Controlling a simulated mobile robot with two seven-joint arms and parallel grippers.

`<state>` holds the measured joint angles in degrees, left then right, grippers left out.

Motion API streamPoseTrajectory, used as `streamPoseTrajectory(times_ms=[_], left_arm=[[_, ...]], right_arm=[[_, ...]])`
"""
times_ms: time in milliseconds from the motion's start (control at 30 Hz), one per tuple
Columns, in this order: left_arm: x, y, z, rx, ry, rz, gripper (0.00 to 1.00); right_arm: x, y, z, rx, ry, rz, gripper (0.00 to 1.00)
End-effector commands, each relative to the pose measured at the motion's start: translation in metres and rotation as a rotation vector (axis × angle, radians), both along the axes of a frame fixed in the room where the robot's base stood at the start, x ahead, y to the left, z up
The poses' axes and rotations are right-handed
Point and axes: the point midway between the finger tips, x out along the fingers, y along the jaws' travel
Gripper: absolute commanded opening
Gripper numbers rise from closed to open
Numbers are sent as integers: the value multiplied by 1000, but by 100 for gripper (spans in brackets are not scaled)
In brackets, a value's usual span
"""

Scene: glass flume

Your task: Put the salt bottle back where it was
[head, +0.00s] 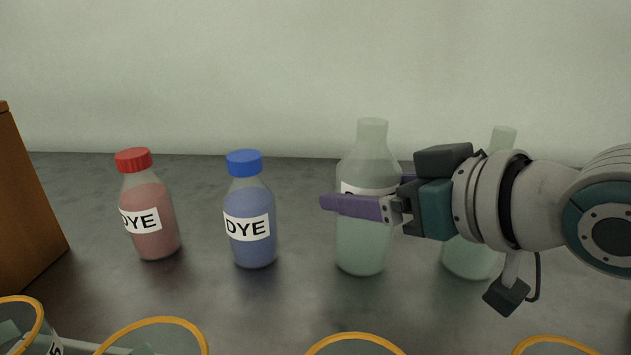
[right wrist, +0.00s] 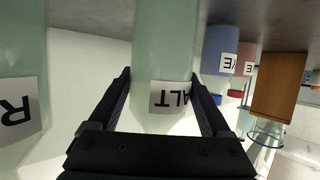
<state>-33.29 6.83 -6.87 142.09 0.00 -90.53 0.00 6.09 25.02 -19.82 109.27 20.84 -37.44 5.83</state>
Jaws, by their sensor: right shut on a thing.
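The salt bottle (head: 362,245) is pale green and see-through, and stands upright on or just above the dark bench; I cannot tell if its base touches. My right gripper (head: 362,197) is shut on its middle, one purple finger in front and the other mostly hidden behind. In the right wrist view the salt bottle (right wrist: 165,45) is between both fingers (right wrist: 165,92), its label reading "ALT" upside down. My left gripper is not in view.
A similar pale bottle (head: 466,262) stands right of it, partly behind my arm; its label (right wrist: 18,107) shows an "R". Blue (head: 252,205) and red (head: 150,210) dye bottles stand left. A wooden block (head: 25,210) is far left. Several orange-rimmed glasses (head: 155,322) line the front.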

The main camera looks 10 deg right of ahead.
Motion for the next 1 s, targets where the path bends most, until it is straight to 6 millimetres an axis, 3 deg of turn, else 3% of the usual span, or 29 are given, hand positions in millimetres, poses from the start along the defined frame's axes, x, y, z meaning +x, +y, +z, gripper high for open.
streamPoseTrajectory(times_ms=[133, 167, 300, 633, 1000], left_arm=[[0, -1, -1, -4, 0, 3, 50], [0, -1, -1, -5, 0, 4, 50], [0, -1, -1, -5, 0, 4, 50], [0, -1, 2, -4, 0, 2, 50], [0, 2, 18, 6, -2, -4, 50]], right_arm=[[0, 0, -4, 0, 0, 0, 24], [0, 0, -3, 0, 0, 0, 86], [0, 0, -3, 0, 0, 0, 100], [-3, -2, 2, -1, 2, 0, 100], [-67, -28, 30, -3, 4, 0, 100]])
